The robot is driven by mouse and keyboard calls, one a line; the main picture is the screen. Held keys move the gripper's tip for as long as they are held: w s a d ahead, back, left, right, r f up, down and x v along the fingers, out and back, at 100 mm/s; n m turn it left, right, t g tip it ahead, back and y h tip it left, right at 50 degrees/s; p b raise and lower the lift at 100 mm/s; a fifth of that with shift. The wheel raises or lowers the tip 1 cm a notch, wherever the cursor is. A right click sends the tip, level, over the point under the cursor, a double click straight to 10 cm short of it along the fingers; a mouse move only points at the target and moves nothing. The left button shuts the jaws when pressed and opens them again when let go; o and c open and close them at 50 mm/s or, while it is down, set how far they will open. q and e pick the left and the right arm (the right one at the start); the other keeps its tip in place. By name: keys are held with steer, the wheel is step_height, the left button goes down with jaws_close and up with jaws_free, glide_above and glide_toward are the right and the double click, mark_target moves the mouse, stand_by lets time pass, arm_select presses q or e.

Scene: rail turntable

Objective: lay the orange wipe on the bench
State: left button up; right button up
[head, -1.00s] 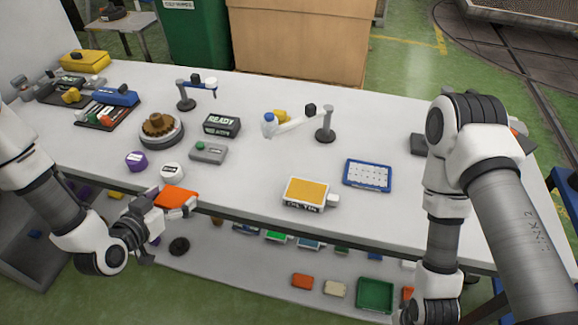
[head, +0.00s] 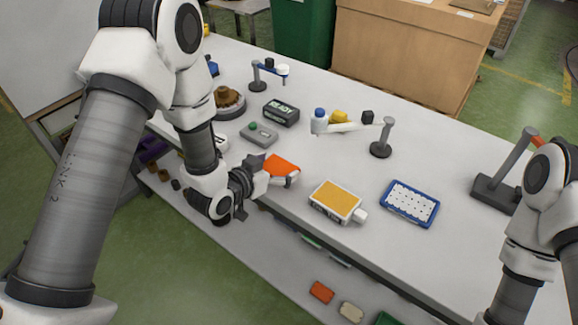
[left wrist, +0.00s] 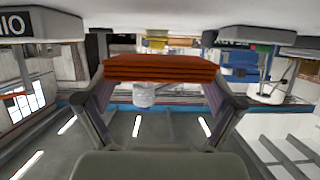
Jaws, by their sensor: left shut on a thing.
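The orange wipe (head: 281,165) is a flat folded pad. My left gripper (head: 272,174) is shut on it at the bench's front edge in the head view. In the left wrist view the wipe (left wrist: 160,68) spans between the two fingers of the left gripper (left wrist: 163,95), showing stacked layers edge-on. The bench (head: 310,152) has a pale grey top. The wipe appears over its front part; whether it touches the top I cannot tell. My right gripper is out of view; only part of the right arm shows.
A yellow-topped white box (head: 337,200) stands just right of the wipe, with a blue-framed tray (head: 410,203) beyond. Behind the wipe are a grey button box (head: 260,134) and a READY box (head: 281,112). Bare bench top lies between the wipe and the post stand (head: 381,148).

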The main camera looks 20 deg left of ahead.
mark_target(287, 168)
arm_select(q)
steer(key=w, duration=0.2)
steer(key=w+d+p, duration=0.1)
steer(key=w, duration=0.1)
steer(key=shift+w+d+f, duration=0.15)
steer(key=shift+d, duration=0.05)
step_height(287, 168, down, 3)
steer(key=shift+f+p, duration=0.1)
steer(key=shift+p, duration=0.3)
steer(key=shift+f, duration=0.45)
steer(key=o, duration=0.6)
